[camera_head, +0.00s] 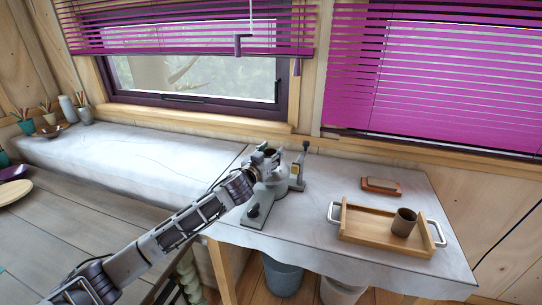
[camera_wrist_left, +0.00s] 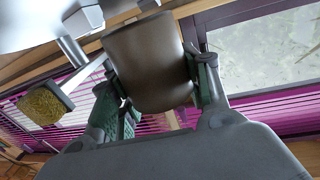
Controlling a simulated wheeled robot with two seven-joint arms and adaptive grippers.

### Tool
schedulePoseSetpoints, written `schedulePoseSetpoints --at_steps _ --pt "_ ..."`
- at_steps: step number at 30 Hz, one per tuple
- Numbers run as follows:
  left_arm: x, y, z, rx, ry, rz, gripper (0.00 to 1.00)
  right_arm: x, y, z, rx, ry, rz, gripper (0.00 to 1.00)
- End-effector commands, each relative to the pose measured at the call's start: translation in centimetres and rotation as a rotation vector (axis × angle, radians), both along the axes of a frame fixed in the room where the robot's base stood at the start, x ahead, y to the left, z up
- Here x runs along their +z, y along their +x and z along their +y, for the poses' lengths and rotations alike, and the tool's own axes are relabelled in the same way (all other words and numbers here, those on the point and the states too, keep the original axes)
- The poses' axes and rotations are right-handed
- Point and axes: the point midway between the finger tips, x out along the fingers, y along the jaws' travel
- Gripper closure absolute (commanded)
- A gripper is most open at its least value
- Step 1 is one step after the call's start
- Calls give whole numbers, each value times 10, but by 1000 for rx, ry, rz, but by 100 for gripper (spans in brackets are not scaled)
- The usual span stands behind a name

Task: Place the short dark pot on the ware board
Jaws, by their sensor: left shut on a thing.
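In the head view only a small part of the held pot (camera_head: 270,153) shows at the gripper's tip. A wooden board with raised edges and metal handles (camera_head: 372,235), which looks like the ware board, lies to the right on the table. A brown-grey cup-shaped pot (camera_head: 404,222) stands upright at its right end. My right gripper is not in view.
A grey stand-like device (camera_head: 258,213) is on the table under my gripper, with a dark-topped upright (camera_head: 302,160) beside it. A small brown block on an orange-brown base (camera_head: 381,186) lies behind the board. The left part of the board is clear.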

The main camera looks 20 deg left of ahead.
Motion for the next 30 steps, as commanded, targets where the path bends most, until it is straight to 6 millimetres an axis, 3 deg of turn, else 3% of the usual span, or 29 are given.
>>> schedulePoseSetpoints --at_steps 21,22,26,30 --pt "-13 0 0 -1 1 0 80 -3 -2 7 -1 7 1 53" --pt "-13 0 0 -1 1 1 50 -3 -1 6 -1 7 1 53" --pt "-13 0 0 -1 1 1 34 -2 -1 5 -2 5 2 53" --pt "-13 0 0 -1 1 1 31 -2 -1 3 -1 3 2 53"
